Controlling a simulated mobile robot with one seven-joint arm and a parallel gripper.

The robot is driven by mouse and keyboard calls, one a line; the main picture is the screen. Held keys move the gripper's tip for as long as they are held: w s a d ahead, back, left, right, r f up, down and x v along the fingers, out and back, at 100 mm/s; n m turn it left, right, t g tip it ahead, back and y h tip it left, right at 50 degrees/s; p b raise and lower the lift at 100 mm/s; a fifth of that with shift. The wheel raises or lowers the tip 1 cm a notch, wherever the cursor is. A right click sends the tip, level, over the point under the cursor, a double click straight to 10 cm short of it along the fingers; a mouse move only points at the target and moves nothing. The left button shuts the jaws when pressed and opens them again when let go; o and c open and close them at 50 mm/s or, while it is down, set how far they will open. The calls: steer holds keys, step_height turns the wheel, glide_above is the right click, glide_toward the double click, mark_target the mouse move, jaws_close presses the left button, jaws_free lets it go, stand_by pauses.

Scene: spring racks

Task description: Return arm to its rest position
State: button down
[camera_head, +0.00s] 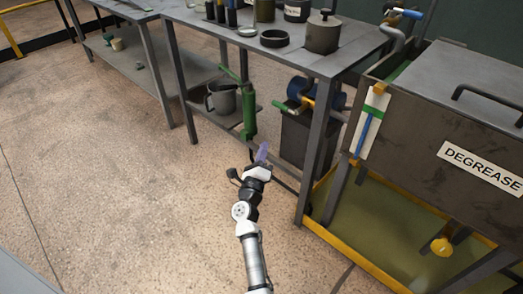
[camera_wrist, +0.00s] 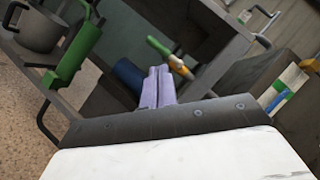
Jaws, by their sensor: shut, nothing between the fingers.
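My gripper (camera_head: 263,153) has purple fingers and is at the end of my white and grey arm, which reaches forward over the bare floor in the head view. It is in front of the workbench, below the level of its top. In the wrist view the purple fingers (camera_wrist: 158,86) lie side by side, closed, with nothing between them. Behind them in that view are a dark blue cylinder and a green-handled part, apart from the fingers as far as I can tell.
The workbench (camera_head: 277,58) carries a lidded pot (camera_head: 322,34). A grey jug (camera_head: 221,99) and green pump-like part (camera_head: 248,112) are on or by its lower shelf. A degreaser tank (camera_head: 433,125) stands right, over a yellow-edged tray (camera_head: 357,258). The floor (camera_head: 110,200) at left is clear.

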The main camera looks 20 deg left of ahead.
steer(key=shift+s, duration=0.4)
